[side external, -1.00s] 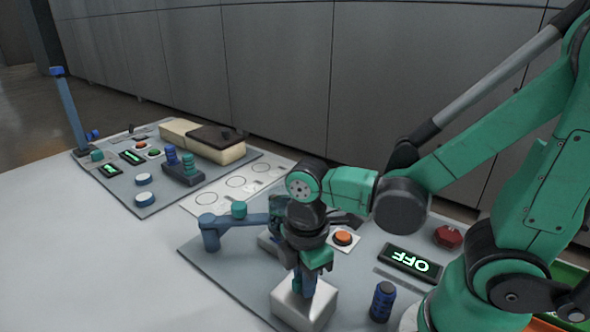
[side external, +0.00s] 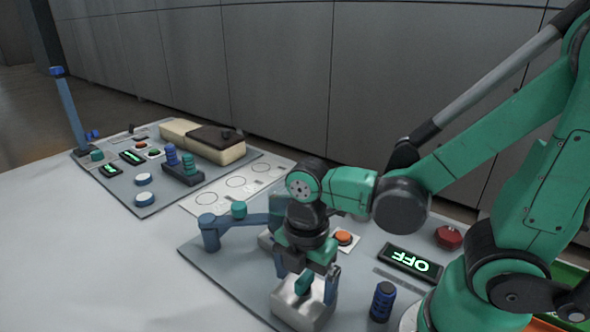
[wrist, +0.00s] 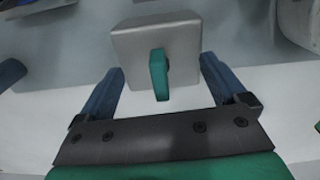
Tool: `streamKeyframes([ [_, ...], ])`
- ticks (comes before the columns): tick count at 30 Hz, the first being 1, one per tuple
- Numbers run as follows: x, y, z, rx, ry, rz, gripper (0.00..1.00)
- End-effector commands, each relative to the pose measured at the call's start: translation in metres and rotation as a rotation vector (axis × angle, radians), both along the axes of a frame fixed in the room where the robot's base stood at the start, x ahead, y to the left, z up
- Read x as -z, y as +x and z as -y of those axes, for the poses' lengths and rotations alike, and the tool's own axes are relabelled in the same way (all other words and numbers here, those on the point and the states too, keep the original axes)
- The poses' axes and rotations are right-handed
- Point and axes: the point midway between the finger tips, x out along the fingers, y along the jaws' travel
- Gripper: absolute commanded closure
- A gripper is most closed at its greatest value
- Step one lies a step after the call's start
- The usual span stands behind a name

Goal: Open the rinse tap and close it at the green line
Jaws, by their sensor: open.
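A silver block with a teal lever (side external: 304,283) on top stands at the front of the grey panel (side external: 225,270). The lever also shows in the wrist view (wrist: 158,75), standing out from the silver block (wrist: 185,36). My gripper (side external: 305,287) is open, its blue fingers apart on either side of the lever. In the wrist view my gripper (wrist: 161,67) shows clear gaps between each finger and the lever. A blue pipe-like arm on a post (side external: 209,234), with a teal knob (side external: 239,209), is behind it to the left. I cannot make out a green line.
A display reading OFF (side external: 410,263), an orange button (side external: 344,237), a red knob (side external: 449,237) and a dark blue ribbed cylinder (side external: 383,301) are on the panel to the right. A second panel at the far left holds buttons and displays. The white table at the left front is clear.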

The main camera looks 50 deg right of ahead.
Motion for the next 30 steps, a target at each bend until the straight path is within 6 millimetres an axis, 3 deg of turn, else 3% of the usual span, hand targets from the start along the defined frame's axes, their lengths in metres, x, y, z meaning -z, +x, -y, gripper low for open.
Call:
streamKeyframes([
  [11, -0.004, 0.000, 0.000, 0.001, 0.000, 0.000, 0.08],
  [30, -0.068, 0.000, 0.000, 0.001, 0.000, 0.000, 0.08],
])
